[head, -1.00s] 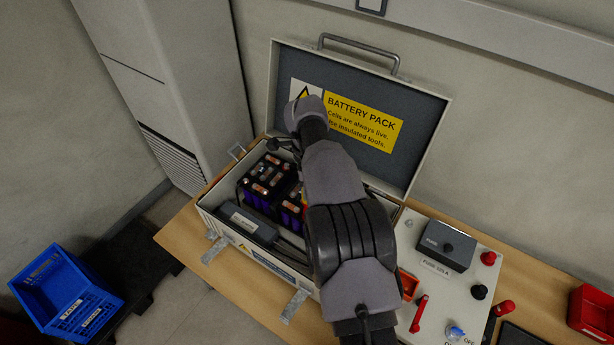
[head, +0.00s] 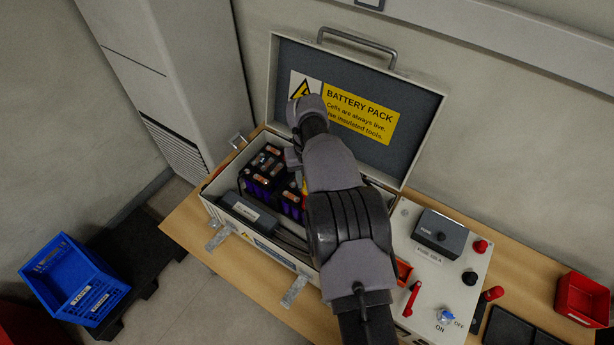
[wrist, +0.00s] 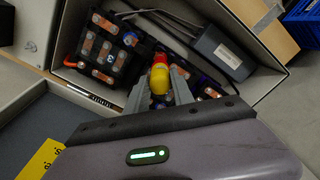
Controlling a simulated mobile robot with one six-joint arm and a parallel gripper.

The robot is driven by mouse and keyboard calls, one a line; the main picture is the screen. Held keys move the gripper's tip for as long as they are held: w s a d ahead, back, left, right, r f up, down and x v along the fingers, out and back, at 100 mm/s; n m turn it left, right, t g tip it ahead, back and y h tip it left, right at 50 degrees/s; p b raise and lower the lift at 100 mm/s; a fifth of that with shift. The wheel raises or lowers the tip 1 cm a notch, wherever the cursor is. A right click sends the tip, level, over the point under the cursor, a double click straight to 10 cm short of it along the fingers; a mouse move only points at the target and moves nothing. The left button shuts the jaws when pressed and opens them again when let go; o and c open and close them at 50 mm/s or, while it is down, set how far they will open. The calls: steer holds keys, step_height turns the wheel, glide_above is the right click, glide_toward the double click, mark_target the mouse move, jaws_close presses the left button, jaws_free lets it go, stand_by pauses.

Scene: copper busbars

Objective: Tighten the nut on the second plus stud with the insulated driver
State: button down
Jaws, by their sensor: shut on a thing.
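My gripper (wrist: 159,90) is shut on the insulated driver (wrist: 160,77), which has a yellow and red handle. The driver points down into the open battery case (head: 225,217), over or beside the cells. The battery block with copper busbars (wrist: 104,47) is left of the driver in the wrist view; it also shows in the head view (head: 262,172). More busbar ends lie right of the gripper. The driver's tip, the second plus stud and its nut cannot be made out. In the head view my arm hides most of the gripper.
The raised case lid (head: 350,105) stands behind my arm. A grey module (head: 248,212) with cables lies at the case front. A panel with a fuse box (head: 445,236) and knobs is at the right. A red bin (head: 583,298) and a blue crate (head: 75,285) stand farther out.

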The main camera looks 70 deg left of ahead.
steer(key=shift+f+b, duration=0.7)
steer(key=shift+f, duration=0.1)
steer(key=shift+f+b, duration=0.15)
steer(key=shift+b, duration=0.2)
steer(key=shift+f+m+b, duration=0.1)
steer(key=shift+m+b, duration=0.5)
steer(key=m+b, duration=0.2)
steer(key=m, duration=0.1)
steer(key=shift+m, duration=0.3)
steer(key=shift+r+m, duration=0.2)
steer(key=shift+m, duration=0.5)
